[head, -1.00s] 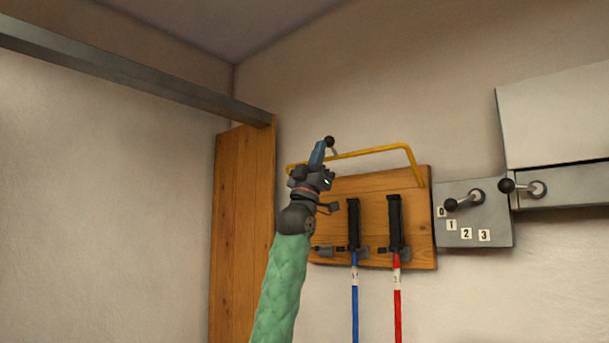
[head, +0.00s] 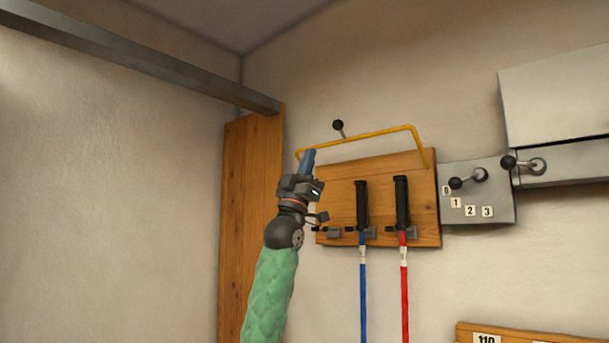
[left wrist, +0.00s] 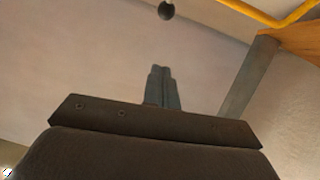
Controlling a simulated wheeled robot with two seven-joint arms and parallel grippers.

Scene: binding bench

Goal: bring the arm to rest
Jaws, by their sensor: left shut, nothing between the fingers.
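My left gripper (head: 308,157) is raised in front of the left part of the wooden wall board, its blue fingers pointing up near the left end of the yellow bar. The fingers are shut together with nothing between them, as the left wrist view also shows (left wrist: 162,82). A black ball knob (head: 338,125) on a short stem stands above the yellow bar, apart from the fingers. The knob also shows at the top of the left wrist view (left wrist: 165,11). My right gripper is in neither view.
The wooden board (head: 337,188) carries a blue-shafted tool (head: 363,290) and a red-shafted tool (head: 404,290). The yellow bar (head: 372,134) juts out above it. To the right is a grey lever plate (head: 490,190) numbered 0 to 3. The left wall area is clear.

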